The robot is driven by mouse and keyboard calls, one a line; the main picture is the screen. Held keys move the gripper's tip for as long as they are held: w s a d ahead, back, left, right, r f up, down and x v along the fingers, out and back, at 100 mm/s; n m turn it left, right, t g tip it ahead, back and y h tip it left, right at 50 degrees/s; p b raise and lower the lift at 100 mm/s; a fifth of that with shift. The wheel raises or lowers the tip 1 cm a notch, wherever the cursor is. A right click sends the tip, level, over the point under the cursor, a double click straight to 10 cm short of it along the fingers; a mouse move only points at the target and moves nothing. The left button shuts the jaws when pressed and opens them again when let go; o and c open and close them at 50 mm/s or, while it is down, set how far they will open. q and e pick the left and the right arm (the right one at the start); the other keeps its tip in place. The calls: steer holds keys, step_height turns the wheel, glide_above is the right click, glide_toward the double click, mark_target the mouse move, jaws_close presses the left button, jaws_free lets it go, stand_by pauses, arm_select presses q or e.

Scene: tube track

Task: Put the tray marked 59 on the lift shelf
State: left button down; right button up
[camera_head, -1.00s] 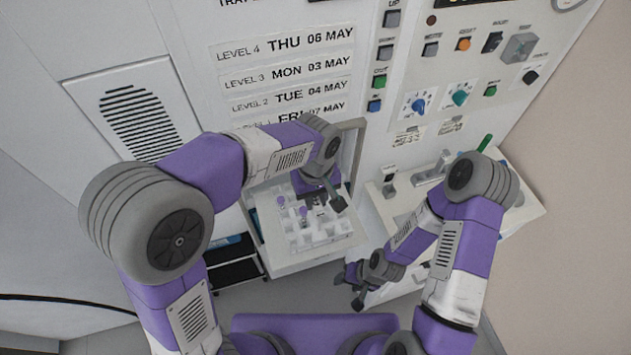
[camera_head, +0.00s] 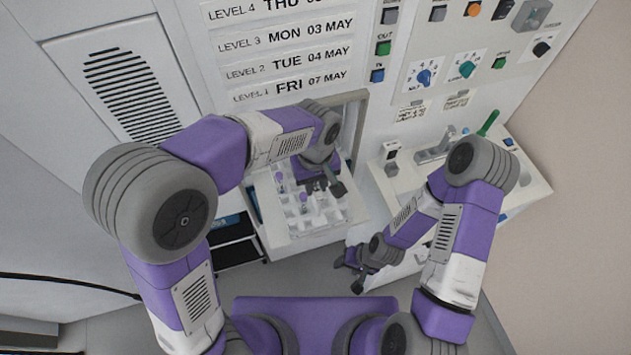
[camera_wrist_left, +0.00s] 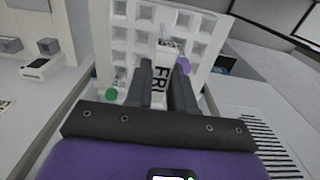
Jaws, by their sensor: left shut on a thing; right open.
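A white tray (camera_head: 286,210) with a grid of square wells stands in the grey-framed bay below the LEVEL signs. It holds a few purple-capped tubes (camera_head: 303,198). It also shows in the left wrist view (camera_wrist_left: 120,36), with a green-capped tube (camera_wrist_left: 111,93) near the fingers. No 59 is readable. I cannot tell whether this piece belongs to the tray. My right gripper (camera_head: 352,273) is open and empty, low and right of the tray. No lift shelf can be told for certain.
A panel of buttons and knobs (camera_head: 445,75) is at upper right. A white counter (camera_head: 530,178) with small fixtures and a green handle (camera_head: 488,124) juts out below it. A dark rack (camera_head: 235,255) sits left of the bay. Floor is free in front.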

arm_select(q)
steer(key=shift+f, duration=0.25)
stand_by(0.4)
steer(key=shift+f+b, duration=0.2)
steer(key=shift+b, duration=0.1)
steer(key=shift+f, duration=0.35)
stand_by(0.4)
steer(key=c, duration=0.9)
jaws_free()
steer(key=shift+r, duration=0.1)
step_height(320, 180, up, 7)
steer(key=shift+r, duration=0.2)
